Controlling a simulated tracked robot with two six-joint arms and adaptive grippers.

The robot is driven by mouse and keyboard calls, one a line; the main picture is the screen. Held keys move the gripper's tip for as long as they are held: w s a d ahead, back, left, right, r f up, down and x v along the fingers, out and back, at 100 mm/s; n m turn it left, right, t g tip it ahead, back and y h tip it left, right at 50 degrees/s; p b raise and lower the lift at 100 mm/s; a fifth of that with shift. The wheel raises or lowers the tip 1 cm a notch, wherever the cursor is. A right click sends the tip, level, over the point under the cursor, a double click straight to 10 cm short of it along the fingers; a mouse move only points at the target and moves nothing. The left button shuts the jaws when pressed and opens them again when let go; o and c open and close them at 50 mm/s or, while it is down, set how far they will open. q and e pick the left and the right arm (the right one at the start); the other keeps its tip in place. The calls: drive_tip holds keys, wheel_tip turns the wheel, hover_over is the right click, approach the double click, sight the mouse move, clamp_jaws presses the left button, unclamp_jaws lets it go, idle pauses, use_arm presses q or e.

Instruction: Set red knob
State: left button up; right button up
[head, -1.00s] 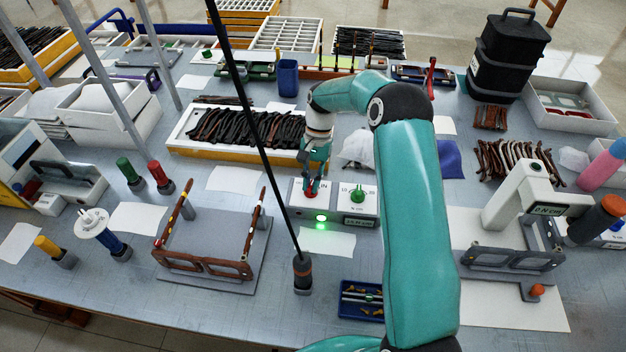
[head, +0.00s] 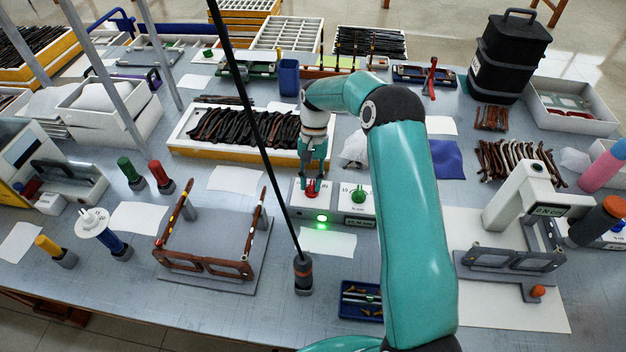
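The red knob (head: 312,192) sits on the left part of a light grey control box (head: 300,212) near the middle of the table. A green lamp (head: 321,218) glows on the box's front, below the knob. A green knob (head: 359,194) sits on the same box, to the right. My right gripper (head: 313,177) points down just above and behind the red knob, its fingers seeming apart with nothing held between them. The knob's top shows clear of the fingertips, though the small gap is hard to judge. My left gripper is not in view.
A white tray of dark temple pieces (head: 180,136) lies behind the box. A frame fixture (head: 205,255) stands at left; a blue parts tray (head: 350,311) lies in front.

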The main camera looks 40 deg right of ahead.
drive_tip(key=shift+o, duration=0.5)
drive_tip(key=shift+s, duration=0.1)
drive_tip(key=v, duration=1.1)
drive_tip(key=shift+d+r, duration=0.15)
drive_tip(key=shift+r, duration=0.2)
